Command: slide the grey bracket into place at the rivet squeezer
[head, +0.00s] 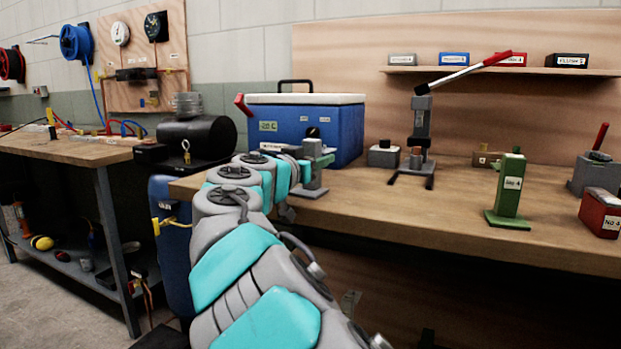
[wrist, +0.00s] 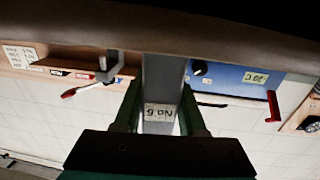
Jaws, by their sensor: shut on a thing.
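The grey bracket (head: 314,178), an upright post with a flat foot, is at the bench's front edge, before the blue box. I cannot tell whether its foot touches the top. In the wrist view, which is upside down, the bracket (wrist: 162,75) fills the middle and bears a "No 6" label. My gripper (wrist: 160,112) is shut on it, one dark green finger on each side. In the head view my gripper (head: 302,172) is partly hidden by my arm. A grey lever tool with a red and white handle, apparently the rivet squeezer (head: 421,125), stands to the right, apart from the bracket.
A blue box with a white lid (head: 345,122) stands close behind the bracket. A small grey block (head: 383,154) sits left of the lever tool. A green "No 4" bracket (head: 510,188) and a red block (head: 600,213) stand right. The bench front (head: 400,205) is clear between.

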